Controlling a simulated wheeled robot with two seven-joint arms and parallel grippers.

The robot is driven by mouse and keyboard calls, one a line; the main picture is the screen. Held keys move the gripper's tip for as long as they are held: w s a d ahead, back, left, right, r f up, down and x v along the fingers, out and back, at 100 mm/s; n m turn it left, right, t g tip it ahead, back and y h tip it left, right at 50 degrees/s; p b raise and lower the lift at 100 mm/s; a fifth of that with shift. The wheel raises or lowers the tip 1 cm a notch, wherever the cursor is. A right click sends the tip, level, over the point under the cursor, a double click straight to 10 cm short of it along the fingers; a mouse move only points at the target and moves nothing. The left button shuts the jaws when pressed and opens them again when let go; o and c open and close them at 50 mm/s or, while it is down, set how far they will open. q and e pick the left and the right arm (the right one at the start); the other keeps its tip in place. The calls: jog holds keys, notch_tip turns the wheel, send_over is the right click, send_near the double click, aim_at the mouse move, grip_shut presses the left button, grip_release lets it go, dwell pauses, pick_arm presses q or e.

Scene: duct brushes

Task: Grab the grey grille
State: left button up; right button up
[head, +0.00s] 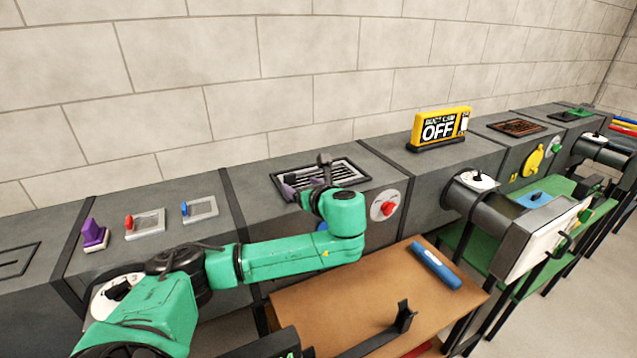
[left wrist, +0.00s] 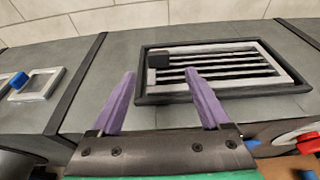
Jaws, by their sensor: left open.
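The grey grille (head: 335,172) has dark slots and sits in a black frame on top of the dark grey duct, in the middle of the head view. It fills the upper right of the left wrist view (left wrist: 265,66), where a small black block-like knob (left wrist: 158,61) shows at its left end. My left gripper (head: 306,178) is open, with nothing between its purple fingers. In the left wrist view its fingers (left wrist: 160,74) point toward the knob end, the right finger overlapping the frame's near edge. Whether they touch the grille I cannot tell. My right gripper is not in view.
A yellow OFF sign (head: 440,127) stands on the duct to the right. A red round knob (head: 386,207) is on the duct's front. A brown table (head: 350,300) with a blue cylinder (head: 435,265) stands in front. A block wall rises behind the duct.

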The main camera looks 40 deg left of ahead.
aim_at(291, 179)
pick_arm(q)
jog(key=p+x, duration=0.1)
jog(key=x, duration=0.4)
jog(key=shift+s+a+r, duration=0.1)
jog(key=shift+a, duration=0.05)
jog(key=shift+w+a+f, duration=0.2)
jog(key=shift+a+f, duration=0.05)
jog(key=shift+a, duration=0.1)
jog(key=shift+d, duration=0.1)
jog(key=c, duration=1)
grip_shut()
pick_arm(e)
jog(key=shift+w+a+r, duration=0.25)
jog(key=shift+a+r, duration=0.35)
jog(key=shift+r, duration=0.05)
